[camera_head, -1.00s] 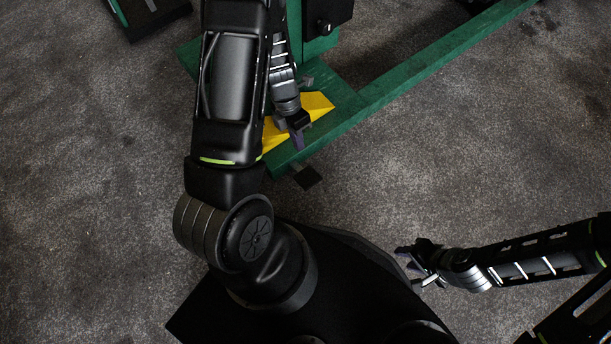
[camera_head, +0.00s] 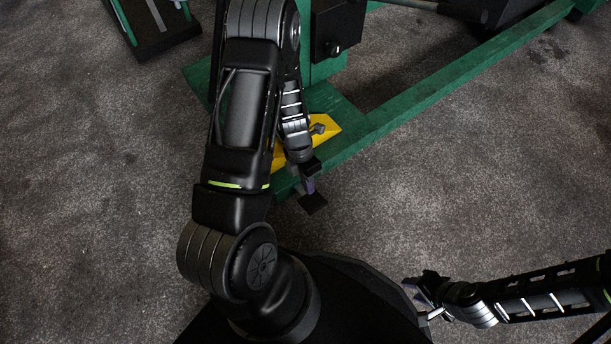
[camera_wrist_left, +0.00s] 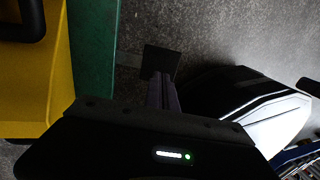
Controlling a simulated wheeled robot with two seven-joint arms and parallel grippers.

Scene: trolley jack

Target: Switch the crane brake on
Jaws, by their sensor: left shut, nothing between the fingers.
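The green crane base (camera_head: 360,112) stands on the floor with a yellow piece (camera_head: 325,128) on it. A small black pedal-like plate (camera_head: 313,204) juts out from the base's near edge, and I take it for the brake. It also shows in the left wrist view (camera_wrist_left: 162,58). My left gripper (camera_head: 309,187) is shut and empty, pointing down right at this plate. In the left wrist view, its fingers (camera_wrist_left: 163,92) overlap the plate's near side, and I cannot tell whether they touch. My right gripper (camera_head: 422,292) is at lower right, away from the crane, its jaw state unclear.
A green beam (camera_head: 470,62) of the crane runs to the upper right. A black box with a knob (camera_head: 338,30) is on the crane's upright. Another green and black object (camera_head: 155,22) stands at top left. The grey carpet (camera_head: 480,170) to the right is clear.

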